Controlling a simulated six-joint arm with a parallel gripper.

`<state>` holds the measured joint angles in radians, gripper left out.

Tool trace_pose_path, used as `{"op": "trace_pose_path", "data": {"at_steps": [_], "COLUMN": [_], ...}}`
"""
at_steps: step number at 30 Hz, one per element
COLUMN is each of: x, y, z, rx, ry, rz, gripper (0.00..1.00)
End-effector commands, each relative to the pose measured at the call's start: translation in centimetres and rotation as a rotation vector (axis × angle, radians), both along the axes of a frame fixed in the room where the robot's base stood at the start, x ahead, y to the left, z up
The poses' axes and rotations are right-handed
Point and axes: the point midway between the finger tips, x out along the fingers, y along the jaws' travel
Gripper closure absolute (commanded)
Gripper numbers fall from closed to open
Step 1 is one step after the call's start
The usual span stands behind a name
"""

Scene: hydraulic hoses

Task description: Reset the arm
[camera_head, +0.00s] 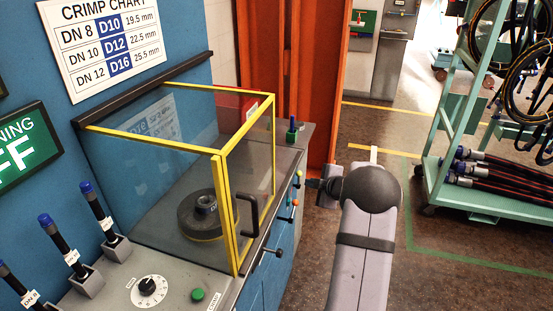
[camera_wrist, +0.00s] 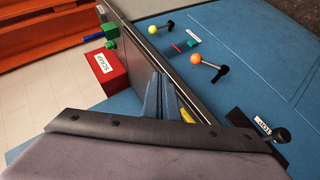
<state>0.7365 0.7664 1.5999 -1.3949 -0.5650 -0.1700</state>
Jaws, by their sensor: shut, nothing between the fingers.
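My arm (camera_head: 365,235) reaches forward at the right of the machine in the head view, with its dark wrist end beside the machine's side. The fingers cannot be made out in that view. In the wrist view, my gripper (camera_wrist: 160,80) shows as two grey-blue fingers close together, shut and empty. They appear in front of the blue machine side, near its metal edge. I cannot tell whether they touch it.
Levers with a yellow knob (camera_wrist: 153,29) and an orange knob (camera_wrist: 195,60) stick out of the machine side. A red scrap box (camera_wrist: 112,72) is nearby. The yellow-framed guard (camera_head: 222,200) stands left of my arm. A green hose cart (camera_head: 432,160) is right, with open floor between.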

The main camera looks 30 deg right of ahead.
Motion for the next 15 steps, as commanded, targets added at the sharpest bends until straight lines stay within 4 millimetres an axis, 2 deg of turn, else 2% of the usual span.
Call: {"op": "trace_pose_path", "data": {"at_steps": [5,8,10,11,13,15], "x": [-0.3,-1.0,-1.9,-2.5,-5.0,-8.5], "y": [-0.6,-2.2,-4.1,-5.0,-6.6,-7.2], "z": [-0.4,-1.1,-1.7,-2.2,-4.2,-7.1], "rx": [0.005,-0.007,-0.002,0.008,0.051,0.116], "ry": [0.017,0.056,0.085,0.101,0.162,0.245], "rz": [-0.032,-0.103,-0.201,-0.256,-0.406,-0.570], "gripper": [1.00,1.00,1.00,1.00,1.00,1.00]}}
